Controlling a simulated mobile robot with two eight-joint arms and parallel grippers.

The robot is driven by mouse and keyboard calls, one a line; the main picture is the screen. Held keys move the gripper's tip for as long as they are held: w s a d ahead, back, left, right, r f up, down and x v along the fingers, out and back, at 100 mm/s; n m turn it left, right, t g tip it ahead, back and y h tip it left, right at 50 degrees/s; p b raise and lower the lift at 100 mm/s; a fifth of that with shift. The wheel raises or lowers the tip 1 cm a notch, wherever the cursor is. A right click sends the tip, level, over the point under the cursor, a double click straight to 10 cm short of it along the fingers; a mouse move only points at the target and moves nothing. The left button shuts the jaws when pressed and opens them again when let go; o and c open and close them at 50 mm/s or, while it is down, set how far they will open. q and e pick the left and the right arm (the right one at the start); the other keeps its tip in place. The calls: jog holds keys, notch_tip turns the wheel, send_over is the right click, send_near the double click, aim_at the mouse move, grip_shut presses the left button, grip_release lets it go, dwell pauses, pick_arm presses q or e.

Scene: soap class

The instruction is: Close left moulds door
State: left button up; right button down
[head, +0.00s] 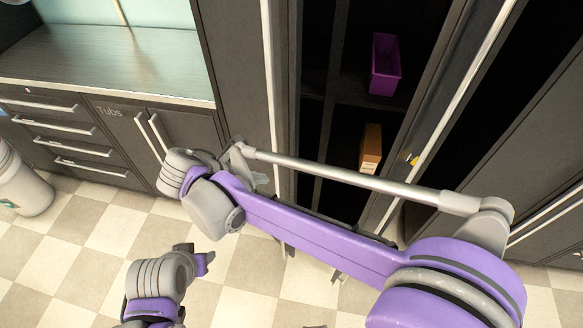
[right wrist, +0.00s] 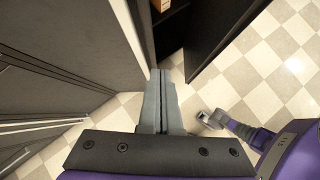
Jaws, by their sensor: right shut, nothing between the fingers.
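In the head view a tall dark cabinet stands open, with a black interior. To the left of the opening is a dark tall door panel (head: 229,60) with a long pale handle (head: 267,70). A narrow dark panel with a long pale bar (head: 470,83) runs along the right of the opening. Which panel is the left moulds door cannot be told. My right gripper (right wrist: 160,75) is shut and empty in the right wrist view, its tips close to a dark panel edge; contact cannot be told. In the head view my right arm hides most of it.
A purple bin (head: 385,65) and a brown box (head: 371,148) are inside the cabinet. A counter (head: 100,62) with drawers and a "Tubs" cupboard stands left, a pale bin (head: 28,185) at the far left. The checkered floor (head: 110,235) has free room in front.

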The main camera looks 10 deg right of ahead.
pick_arm(q)
jog(key=shift+w+d+r+p, duration=0.15)
jog(key=shift+w+r+p, duration=0.15)
jog(key=shift+r+p, duration=0.15)
jog(key=shift+w+d+r+p, duration=0.1)
jog(key=shift+w+r+p, duration=0.2)
jog(key=shift+r, duration=0.25)
pick_arm(e)
jog(key=shift+n, duration=0.7)
jog(key=shift+w+d+f, duration=1.7)
jog(key=shift+w, duration=0.15)
jog(key=shift+w+d+f, duration=1.65)
jog(key=shift+w+d, duration=0.05)
jog(key=shift+w, duration=0.15)
